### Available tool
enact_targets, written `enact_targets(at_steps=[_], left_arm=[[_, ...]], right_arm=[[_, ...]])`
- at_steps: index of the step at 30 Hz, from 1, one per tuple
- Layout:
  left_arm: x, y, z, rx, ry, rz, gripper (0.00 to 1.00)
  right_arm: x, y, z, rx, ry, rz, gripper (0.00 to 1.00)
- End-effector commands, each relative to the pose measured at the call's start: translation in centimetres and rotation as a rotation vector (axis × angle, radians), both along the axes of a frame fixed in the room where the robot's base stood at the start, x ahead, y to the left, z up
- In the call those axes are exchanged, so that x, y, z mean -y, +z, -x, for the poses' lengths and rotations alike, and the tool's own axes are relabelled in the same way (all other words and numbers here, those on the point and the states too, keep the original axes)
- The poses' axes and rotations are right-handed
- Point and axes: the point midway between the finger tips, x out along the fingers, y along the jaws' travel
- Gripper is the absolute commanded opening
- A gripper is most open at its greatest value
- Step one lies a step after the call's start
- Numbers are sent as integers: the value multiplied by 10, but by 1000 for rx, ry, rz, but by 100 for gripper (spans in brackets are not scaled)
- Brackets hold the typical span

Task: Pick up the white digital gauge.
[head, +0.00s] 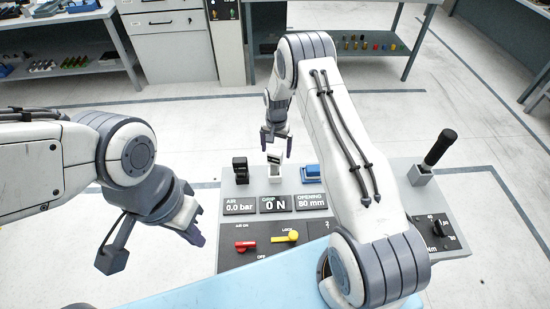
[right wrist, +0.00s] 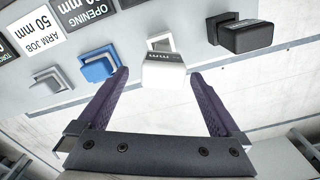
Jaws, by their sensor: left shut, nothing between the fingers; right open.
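The white digital gauge (head: 275,160) stands upright near the back edge of the grey console. In the right wrist view the gauge (right wrist: 163,73) shows its white body with dark markings, seated in a pale holder. My right gripper (head: 276,146) is open above the gauge. In the right wrist view its purple fingers (right wrist: 160,75) lie on either side of the gauge in the picture, with visible gaps; I cannot tell how deep they reach around it. My left gripper (head: 194,237) is shut and empty, to the left of the console.
A black device (head: 240,170) stands left of the gauge and a blue one (head: 311,173) right of it. The console (head: 228,206) carries display plates, a red switch (head: 245,246) and a yellow switch (head: 285,237). A black-handled lever (head: 438,150) rises at the right.

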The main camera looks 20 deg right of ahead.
Motion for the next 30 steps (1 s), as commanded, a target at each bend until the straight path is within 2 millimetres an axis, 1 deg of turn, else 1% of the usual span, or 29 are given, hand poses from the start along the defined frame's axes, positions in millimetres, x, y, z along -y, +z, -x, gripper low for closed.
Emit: enact_targets(at_steps=[5,10,12,15,18,24,25,26,27,29,30], left_arm=[[0,12,0,0,-2,0,0],[0,29,0,0,-4,0,0],[0,30,0,0,-5,0,0],[0,33,0,0,-5,0,0],[0,33,0,1,-6,0,0],[0,33,0,1,-6,0,0],[0,33,0,1,-6,0,0],[0,33,0,1,-6,0,0],[0,33,0,1,-6,0,0],[0,33,0,1,-6,0,0],[0,33,0,1,-6,0,0]], right_arm=[[-2,-10,0,-4,1,0,100],[-4,-30,-1,-4,1,0,100],[-3,-40,-2,-2,1,0,100],[-3,-49,-2,-1,1,-1,100],[-3,-53,-2,0,1,0,100],[-3,-54,-2,0,1,0,100],[-3,-54,-2,0,1,0,92],[-3,-54,-2,0,1,0,81],[-3,-54,-2,0,1,0,66],[-3,-53,-2,0,1,0,43],[-3,-53,-2,0,1,0,27]])
